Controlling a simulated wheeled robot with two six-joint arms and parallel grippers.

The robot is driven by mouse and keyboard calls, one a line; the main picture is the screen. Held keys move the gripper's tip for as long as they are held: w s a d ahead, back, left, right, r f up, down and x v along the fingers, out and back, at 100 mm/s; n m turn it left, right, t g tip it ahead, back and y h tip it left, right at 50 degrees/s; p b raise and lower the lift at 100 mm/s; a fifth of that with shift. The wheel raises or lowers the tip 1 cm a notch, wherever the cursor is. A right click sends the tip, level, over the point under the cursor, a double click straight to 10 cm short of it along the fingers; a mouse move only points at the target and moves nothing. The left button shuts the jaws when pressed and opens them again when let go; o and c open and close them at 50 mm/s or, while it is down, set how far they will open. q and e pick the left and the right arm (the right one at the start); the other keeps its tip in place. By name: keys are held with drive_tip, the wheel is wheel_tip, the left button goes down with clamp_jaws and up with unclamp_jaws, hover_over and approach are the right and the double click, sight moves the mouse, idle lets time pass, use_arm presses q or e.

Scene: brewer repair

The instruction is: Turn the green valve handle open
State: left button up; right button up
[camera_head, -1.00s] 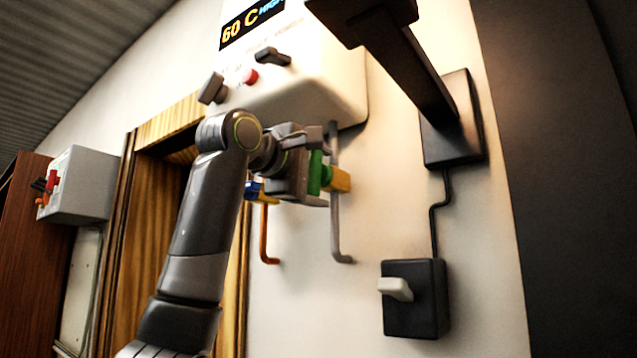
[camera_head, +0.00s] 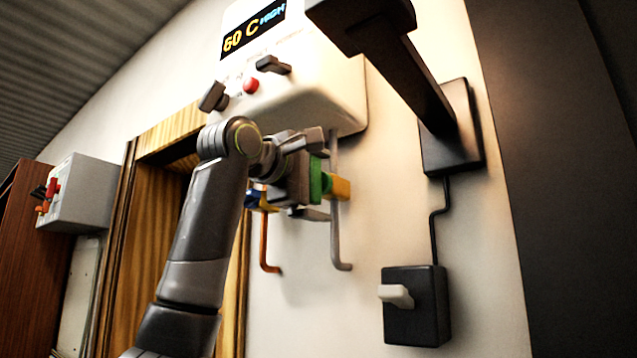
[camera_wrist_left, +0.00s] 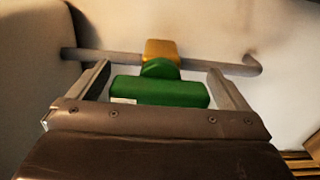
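The green valve handle (camera_head: 316,180) is a bar on the yellow valve body (camera_head: 340,187) of a grey pipe (camera_head: 337,240) below the white brewer. In the left wrist view the green handle (camera_wrist_left: 160,92) lies crosswise to my view, in front of the yellow body (camera_wrist_left: 161,50). My left gripper (camera_head: 319,176) is at the handle. In the left wrist view its fingers (camera_wrist_left: 158,76) are spread, one at each end of the handle, with a small gap on each side. My right gripper is not in view.
The white brewer (camera_head: 318,85) with a display, red button and dark knobs is above. A blue valve handle (camera_head: 253,196) and copper pipe (camera_head: 264,245) are at left. A dark wall bracket (camera_head: 425,90) and black switch box (camera_head: 418,325) are at right.

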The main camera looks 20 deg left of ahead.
use_arm(q)
drive_tip(key=shift+s, duration=0.1)
drive_tip(key=shift+s+a+f+b, duration=0.1)
drive_tip(key=shift+s+a+b, duration=0.05)
drive_tip(key=shift+s+b, duration=0.15)
drive_tip(key=b+v, duration=0.7)
drive_tip(key=v, duration=0.9)
drive_tip(key=shift+s, duration=0.3)
drive_tip(key=shift+a, duration=0.1)
